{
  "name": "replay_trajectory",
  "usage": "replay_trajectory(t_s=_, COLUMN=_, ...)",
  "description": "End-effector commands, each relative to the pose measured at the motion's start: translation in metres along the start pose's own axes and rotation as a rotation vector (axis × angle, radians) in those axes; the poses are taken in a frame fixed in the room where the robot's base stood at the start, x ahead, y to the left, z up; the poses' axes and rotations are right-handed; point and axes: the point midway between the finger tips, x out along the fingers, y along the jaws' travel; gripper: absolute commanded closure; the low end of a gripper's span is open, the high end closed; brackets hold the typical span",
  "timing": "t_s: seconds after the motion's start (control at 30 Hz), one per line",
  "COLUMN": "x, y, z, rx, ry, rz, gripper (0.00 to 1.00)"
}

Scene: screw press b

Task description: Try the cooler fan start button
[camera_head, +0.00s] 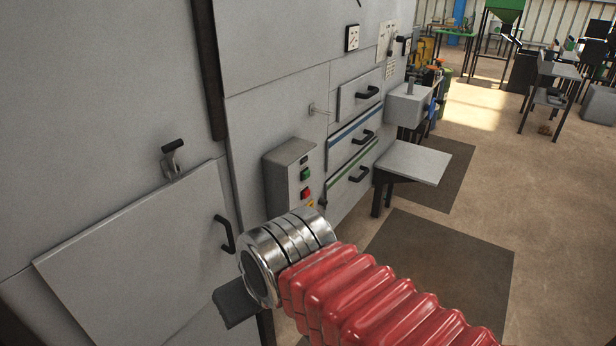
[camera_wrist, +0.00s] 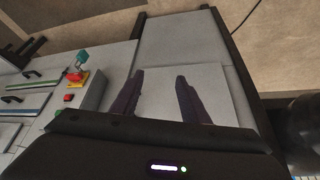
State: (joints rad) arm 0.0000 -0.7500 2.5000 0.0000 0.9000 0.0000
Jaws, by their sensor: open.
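A grey control box (camera_head: 284,170) is fixed to the cabinet front in the head view. It bears a green button (camera_head: 305,174), a red button (camera_head: 306,194) below it, and something yellow partly hidden lower down. No readable label shows which is the cooler fan start button. In the wrist view, the box carries a red mushroom knob on a yellow base (camera_wrist: 77,79) and a red button (camera_wrist: 69,98), left of my gripper. My gripper (camera_wrist: 158,80) is open and empty, its two dark fingers apart over a light grey panel.
Grey drawers with dark handles (camera_head: 367,93) lie right of the box. A grey shelf (camera_head: 415,161) juts out beyond them. A hinged door with a handle (camera_head: 224,235) is to the left. A dark mat (camera_head: 445,262) covers floor at the right; open floor lies beyond.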

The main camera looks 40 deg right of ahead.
Motion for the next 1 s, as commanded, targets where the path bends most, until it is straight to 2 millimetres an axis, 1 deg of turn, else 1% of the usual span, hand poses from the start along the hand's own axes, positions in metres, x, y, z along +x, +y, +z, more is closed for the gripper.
replay_trajectory(t_s=0.03, x=0.0, y=0.0, z=0.0, rx=0.0, ry=0.0, rz=0.0, gripper=0.59)
replay_trajectory(t_s=0.07, x=0.0, y=0.0, z=0.0, rx=0.0, ry=0.0, rz=0.0, gripper=0.61)
replay_trajectory(t_s=0.6, x=0.0, y=0.0, z=0.0, rx=0.0, ry=0.0, rz=0.0, gripper=0.99)
replay_trajectory(t_s=1.0, x=0.0, y=0.0, z=0.0, rx=0.0, ry=0.0, rz=0.0, gripper=1.0)
